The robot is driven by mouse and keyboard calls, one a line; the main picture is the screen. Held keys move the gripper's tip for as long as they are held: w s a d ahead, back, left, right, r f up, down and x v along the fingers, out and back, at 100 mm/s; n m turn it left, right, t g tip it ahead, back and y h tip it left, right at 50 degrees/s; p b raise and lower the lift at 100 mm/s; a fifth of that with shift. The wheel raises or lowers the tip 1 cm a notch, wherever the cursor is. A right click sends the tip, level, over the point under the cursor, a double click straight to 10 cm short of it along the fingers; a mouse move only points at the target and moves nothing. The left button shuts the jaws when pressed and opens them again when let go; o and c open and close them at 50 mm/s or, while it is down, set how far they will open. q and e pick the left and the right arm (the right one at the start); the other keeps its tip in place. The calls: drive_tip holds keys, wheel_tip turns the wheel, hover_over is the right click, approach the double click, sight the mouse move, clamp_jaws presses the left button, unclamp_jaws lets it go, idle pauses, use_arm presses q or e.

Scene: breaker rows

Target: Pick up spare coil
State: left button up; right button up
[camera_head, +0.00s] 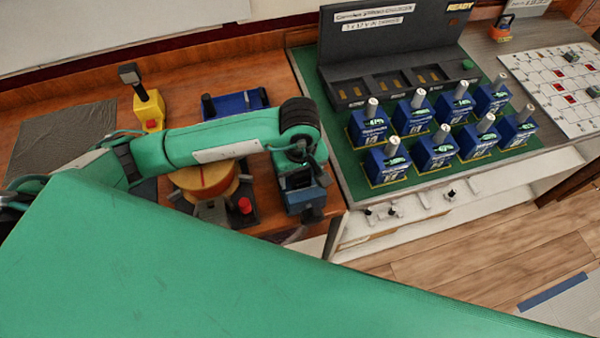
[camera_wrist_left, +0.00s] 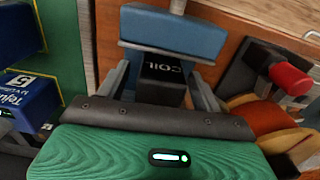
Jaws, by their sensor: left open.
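The spare coil shows in the left wrist view as a blue block with a black part lettered COIL (camera_wrist_left: 163,72). My left gripper (camera_wrist_left: 162,92) is open, its two grey fingers to either side of the black part, with gaps visible. In the head view my left arm reaches over the wooden bench and its gripper (camera_head: 305,192) points down near the bench's right end, beside the green mat. My arm and gripper largely hide the coil there. My right gripper is not in view.
Several blue breakers (camera_head: 370,127) stand in rows on the green mat (camera_head: 345,178), before a dark charger unit (camera_head: 390,45). Close left of the gripper are a round orange-and-wood piece (camera_head: 203,180) and a red button (camera_head: 245,205). A yellow-based device (camera_head: 150,108) stands farther left.

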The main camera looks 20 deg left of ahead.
use_arm(q)
drive_tip(key=shift+f, duration=0.15)
drive_tip(key=shift+c, duration=0.2)
drive_tip(key=c, duration=1.1)
drive_tip(key=shift+c, duration=0.3)
